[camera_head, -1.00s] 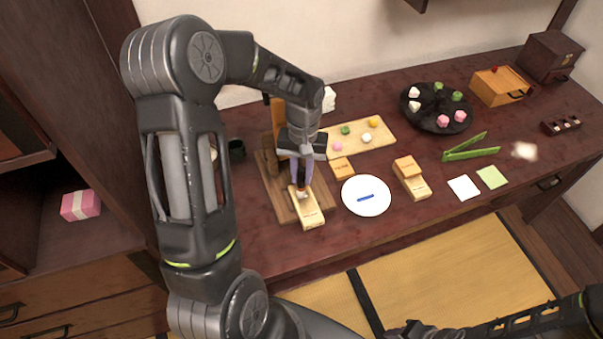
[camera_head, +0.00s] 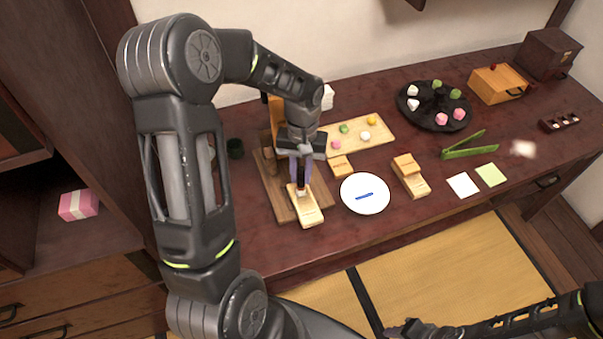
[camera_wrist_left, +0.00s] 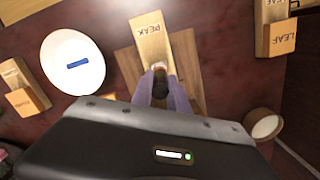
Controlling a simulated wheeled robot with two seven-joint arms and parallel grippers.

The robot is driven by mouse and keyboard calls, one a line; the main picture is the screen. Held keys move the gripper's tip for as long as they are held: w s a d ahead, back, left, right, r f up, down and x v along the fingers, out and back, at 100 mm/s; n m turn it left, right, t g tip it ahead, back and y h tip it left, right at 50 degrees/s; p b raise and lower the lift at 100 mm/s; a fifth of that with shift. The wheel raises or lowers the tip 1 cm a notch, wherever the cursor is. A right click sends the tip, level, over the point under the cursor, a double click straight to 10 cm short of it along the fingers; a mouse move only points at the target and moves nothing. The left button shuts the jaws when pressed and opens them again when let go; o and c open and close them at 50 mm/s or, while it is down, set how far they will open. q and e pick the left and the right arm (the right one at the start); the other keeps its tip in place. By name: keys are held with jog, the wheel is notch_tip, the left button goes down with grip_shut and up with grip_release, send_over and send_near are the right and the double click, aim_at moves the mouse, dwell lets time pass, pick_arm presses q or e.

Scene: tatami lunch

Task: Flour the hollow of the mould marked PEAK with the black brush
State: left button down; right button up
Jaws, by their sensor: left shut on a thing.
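The pale wooden mould marked PEAK (camera_wrist_left: 151,40) lies on a brown wooden board (camera_wrist_left: 190,60); it also shows in the head view (camera_head: 309,214). The brush and fingers hide the hollow. In the head view my left gripper (camera_head: 301,176) points down over the mould. My right gripper (camera_head: 412,329) is partly in view at the bottom edge, its jaws unclear.
A white plate (camera_head: 380,204) with a blue stick lies right of the board. Other moulds (camera_head: 411,182), a tray of sweets (camera_head: 381,139), a dark round dish (camera_head: 452,123) and green tongs (camera_head: 465,148) stand farther right. The table's front is clear.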

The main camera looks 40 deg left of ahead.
pick_arm(q)
jog(key=shift+r, duration=0.1)
notch_tip(320, 180, up, 8)
jog(key=p, duration=0.5)
jog(key=shift+f+p, duration=0.2)
jog(key=shift+p, duration=0.1)
jog(key=shift+r, duration=0.15)
dwell(0.5)
